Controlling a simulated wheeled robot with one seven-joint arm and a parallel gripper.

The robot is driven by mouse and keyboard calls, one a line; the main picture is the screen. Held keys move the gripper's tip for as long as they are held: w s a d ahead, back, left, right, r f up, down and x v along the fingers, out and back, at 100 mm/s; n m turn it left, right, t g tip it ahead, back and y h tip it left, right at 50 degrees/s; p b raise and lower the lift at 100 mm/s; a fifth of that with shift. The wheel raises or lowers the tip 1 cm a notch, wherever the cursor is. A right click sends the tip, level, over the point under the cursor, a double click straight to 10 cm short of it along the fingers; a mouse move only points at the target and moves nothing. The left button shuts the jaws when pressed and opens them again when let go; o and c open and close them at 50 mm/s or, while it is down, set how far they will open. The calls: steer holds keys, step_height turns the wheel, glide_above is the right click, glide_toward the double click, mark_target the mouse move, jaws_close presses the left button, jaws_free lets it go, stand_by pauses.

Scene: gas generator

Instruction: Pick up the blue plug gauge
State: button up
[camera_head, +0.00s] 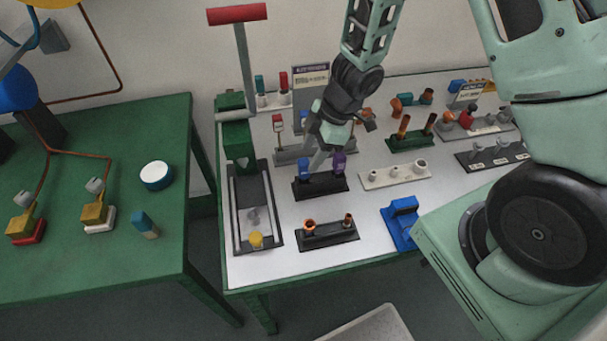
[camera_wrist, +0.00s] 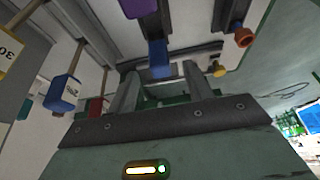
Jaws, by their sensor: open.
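The blue plug gauge (camera_head: 304,169) stands in the left side of a dark two-place stand (camera_head: 321,187) on the light tabletop. A purple gauge (camera_head: 339,161) stands in the same stand to its right. My gripper (camera_head: 316,163) reaches down from above, its fingers open beside the blue gauge and partly overlapping it in the head view. In the wrist view a blue block (camera_wrist: 160,60), which looks like this gauge, lies just beyond and between the two open fingers (camera_wrist: 162,78). The purple gauge (camera_wrist: 139,8) is at the top edge. Contact with the fingers cannot be told.
A dark stand with orange-topped parts (camera_head: 327,234) is in front, and a white holder (camera_head: 395,175) is to the right. A green press with a rail frame (camera_head: 234,215) stands at left. A blue block (camera_head: 403,222) lies near the front edge. A sign (camera_head: 311,85) stands behind.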

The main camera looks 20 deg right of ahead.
mark_target(301, 172)
steer(key=b+x, duration=0.2)
steer(key=x, duration=0.5)
steer(key=shift+f, duration=0.2)
steer(key=c, duration=0.9)
